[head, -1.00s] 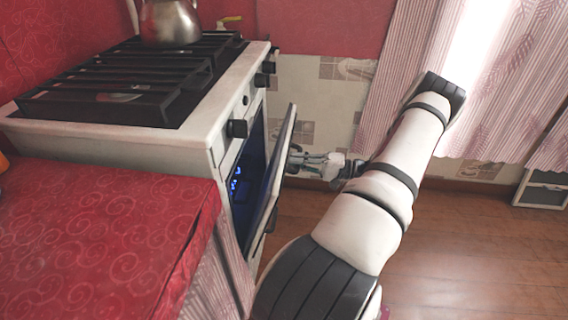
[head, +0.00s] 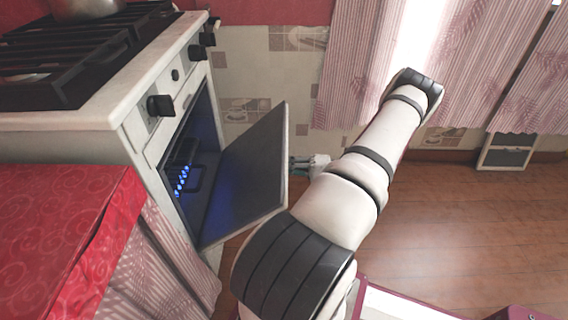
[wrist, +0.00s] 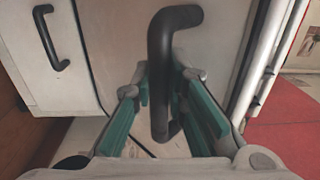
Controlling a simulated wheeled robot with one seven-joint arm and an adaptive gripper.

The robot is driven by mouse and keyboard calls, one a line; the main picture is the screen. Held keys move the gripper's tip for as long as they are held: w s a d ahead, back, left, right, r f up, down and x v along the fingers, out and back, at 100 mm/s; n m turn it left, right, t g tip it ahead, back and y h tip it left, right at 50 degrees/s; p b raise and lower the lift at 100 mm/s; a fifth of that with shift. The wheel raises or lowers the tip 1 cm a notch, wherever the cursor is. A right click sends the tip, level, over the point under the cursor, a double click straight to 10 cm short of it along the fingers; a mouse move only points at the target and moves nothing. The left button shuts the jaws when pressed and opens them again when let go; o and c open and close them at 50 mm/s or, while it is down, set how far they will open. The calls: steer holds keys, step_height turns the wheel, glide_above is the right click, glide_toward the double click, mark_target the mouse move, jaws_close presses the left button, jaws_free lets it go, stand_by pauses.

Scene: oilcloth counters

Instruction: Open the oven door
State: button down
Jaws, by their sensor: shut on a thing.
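The oven door (head: 245,170) stands partly open in the head view, swung outward to the right, away from the oven front. Blue light shows inside the oven cavity (head: 190,172). My gripper (head: 306,165) is at the door's outer face, partly hidden by the door and my arm. In the wrist view the dark bar handle (wrist: 174,19) runs between the green-padded fingers of my gripper (wrist: 163,88), which is shut on it. The door's pale outer face (wrist: 115,45) lies behind the handle.
A counter with red cloth (head: 60,230) stands left of the oven. Knobs (head: 160,105) line the oven front, and a kettle (head: 85,8) is on the stove. A second dark handle (wrist: 48,38) shows on a pale panel. Wooden floor (head: 440,220) is open at right.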

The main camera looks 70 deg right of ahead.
stand_by(0.3)
steer(key=c, duration=1.6)
jaws_free()
